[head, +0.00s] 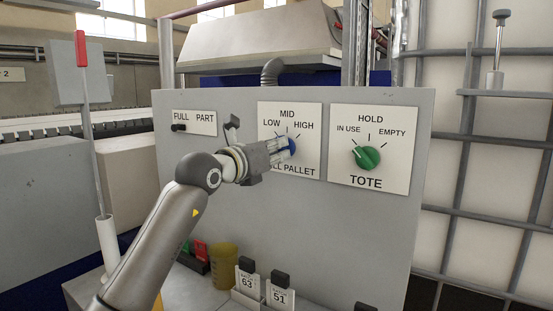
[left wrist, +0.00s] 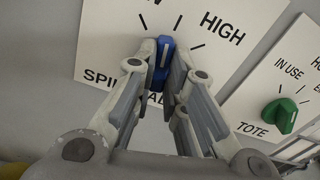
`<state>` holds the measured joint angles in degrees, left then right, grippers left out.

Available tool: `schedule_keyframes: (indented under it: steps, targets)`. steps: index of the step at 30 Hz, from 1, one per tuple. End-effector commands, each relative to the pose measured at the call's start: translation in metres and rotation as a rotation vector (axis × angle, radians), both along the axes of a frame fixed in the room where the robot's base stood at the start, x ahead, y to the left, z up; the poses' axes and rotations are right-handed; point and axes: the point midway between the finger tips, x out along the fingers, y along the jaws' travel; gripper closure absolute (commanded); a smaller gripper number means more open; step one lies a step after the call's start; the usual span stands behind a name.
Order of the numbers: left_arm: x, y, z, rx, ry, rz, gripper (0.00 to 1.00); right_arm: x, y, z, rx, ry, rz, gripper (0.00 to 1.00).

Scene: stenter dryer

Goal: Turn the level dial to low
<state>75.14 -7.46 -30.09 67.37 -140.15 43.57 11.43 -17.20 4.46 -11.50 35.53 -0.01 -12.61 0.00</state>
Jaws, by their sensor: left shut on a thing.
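The level dial is a blue knob (head: 291,147) on a white plate (head: 305,112) marked LOW, MID and HIGH, on the grey panel. My left gripper (head: 286,150) reaches it from the left and is shut on it. In the left wrist view, the fingers (left wrist: 163,82) flank the blue knob (left wrist: 164,50) on both sides. The knob stands nearly upright in that view, among the tick marks; its exact setting is hard to tell. The lettering under it is partly hidden by the fingers. My right gripper is not in view.
Right of the dial is a green TOTE knob (head: 366,158). A small black FULL/PART switch (head: 179,128) sits to the left. Below are a yellow cup (head: 223,266) and number tags (head: 247,282). A caged white tank (head: 490,160) stands at the right.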

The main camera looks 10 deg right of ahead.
Motion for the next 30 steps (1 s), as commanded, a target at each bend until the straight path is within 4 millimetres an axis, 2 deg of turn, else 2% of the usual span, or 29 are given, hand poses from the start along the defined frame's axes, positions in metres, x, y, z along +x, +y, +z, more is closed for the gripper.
schedule_keyframes:
  steps: [3,15,30]
  targets:
    - [0.0,-0.001,-0.003,-0.076,0.082,-0.001,1.0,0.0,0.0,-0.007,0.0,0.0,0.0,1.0]
    - [0.0,0.0,-0.002,-0.302,0.309,-0.001,1.0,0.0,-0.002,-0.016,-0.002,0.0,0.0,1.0]
    - [0.001,0.001,-0.002,-0.413,0.419,0.001,1.0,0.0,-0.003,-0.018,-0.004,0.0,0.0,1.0]
